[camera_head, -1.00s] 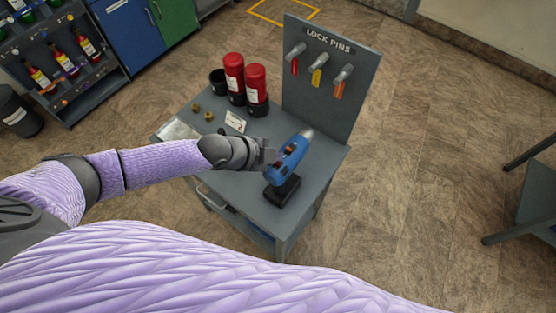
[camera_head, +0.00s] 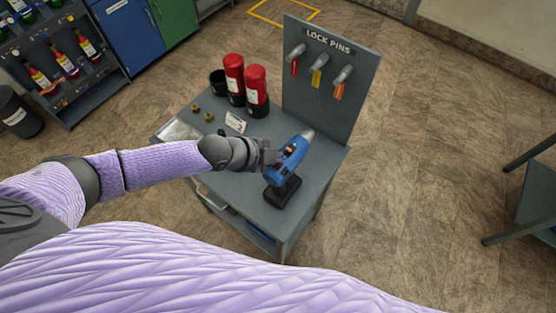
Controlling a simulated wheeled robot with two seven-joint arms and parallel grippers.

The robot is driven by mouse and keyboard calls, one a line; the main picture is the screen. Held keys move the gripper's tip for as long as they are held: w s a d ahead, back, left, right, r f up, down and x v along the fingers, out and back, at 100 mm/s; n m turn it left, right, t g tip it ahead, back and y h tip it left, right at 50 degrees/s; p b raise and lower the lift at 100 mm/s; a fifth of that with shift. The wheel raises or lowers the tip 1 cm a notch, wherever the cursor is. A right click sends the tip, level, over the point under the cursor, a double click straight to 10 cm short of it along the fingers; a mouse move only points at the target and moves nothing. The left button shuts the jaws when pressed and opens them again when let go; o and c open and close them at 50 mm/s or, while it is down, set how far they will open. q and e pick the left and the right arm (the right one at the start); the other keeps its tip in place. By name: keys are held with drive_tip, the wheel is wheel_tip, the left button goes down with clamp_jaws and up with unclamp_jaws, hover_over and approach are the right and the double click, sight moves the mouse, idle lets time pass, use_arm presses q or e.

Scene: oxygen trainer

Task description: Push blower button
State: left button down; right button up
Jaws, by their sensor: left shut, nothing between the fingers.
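The blower (camera_head: 294,155) is a blue hand tool with a grey nozzle at its upper right end. It stands tilted on a black base (camera_head: 282,191) on the grey cart top. A small orange-red spot, seemingly the button (camera_head: 288,149), shows on its left side. My left gripper (camera_head: 270,157) is shut and empty, with its tips at the blower's left side by that spot. I cannot tell whether the tips touch it. My right gripper is not in view.
The cart (camera_head: 240,185) carries two red bottles (camera_head: 255,84) in black holders, a black cup (camera_head: 217,82), small brass parts (camera_head: 208,116) and a white card (camera_head: 236,122). A LOCK PINS board (camera_head: 328,100) rises behind the blower. The cart's front right corner is clear.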

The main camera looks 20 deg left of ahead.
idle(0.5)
use_arm(q)
drive_tip(key=shift+f+b, duration=0.45)
drive_tip(key=shift+f+b, duration=0.25)
drive_tip(key=shift+b, duration=0.05)
idle(0.3)
drive_tip(key=shift+r+p, duration=0.65)
drive_tip(key=shift+r, duration=0.05)
wheel_tip(320, 180, up, 6)
drive_tip(key=p, duration=0.5)
idle(0.8)
